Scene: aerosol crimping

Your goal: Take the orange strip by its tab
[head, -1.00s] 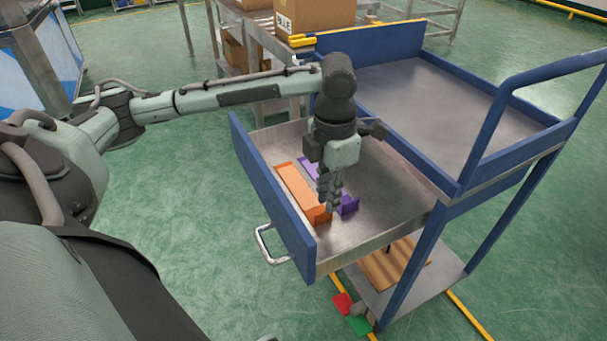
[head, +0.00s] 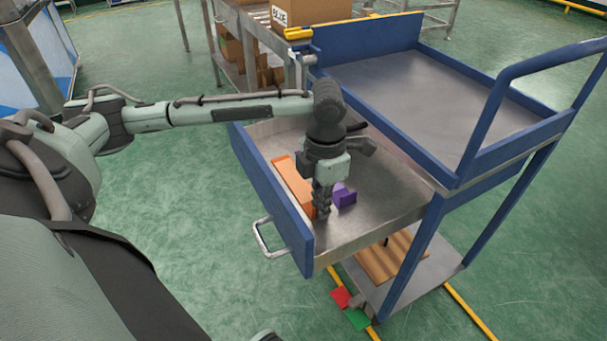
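The orange strip (head: 292,182) lies in the open drawer (head: 384,205) of the blue cart, near the drawer's blue front panel. My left gripper (head: 322,212) points down into the drawer at the near end of the orange strip, and its fingers cover the tab there. I cannot tell whether the fingers touch the strip or how far apart they are. A purple strip (head: 344,197) lies to the right of the orange one, partly hidden behind the gripper. My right gripper is not in view.
The blue drawer front (head: 275,200) with its metal handle (head: 264,240) stands close left of the strips. The cart's flat upper tray (head: 425,95) is empty and lies to the right. A wooden board (head: 388,260) is on the lower shelf. A cardboard box (head: 306,12) stands behind.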

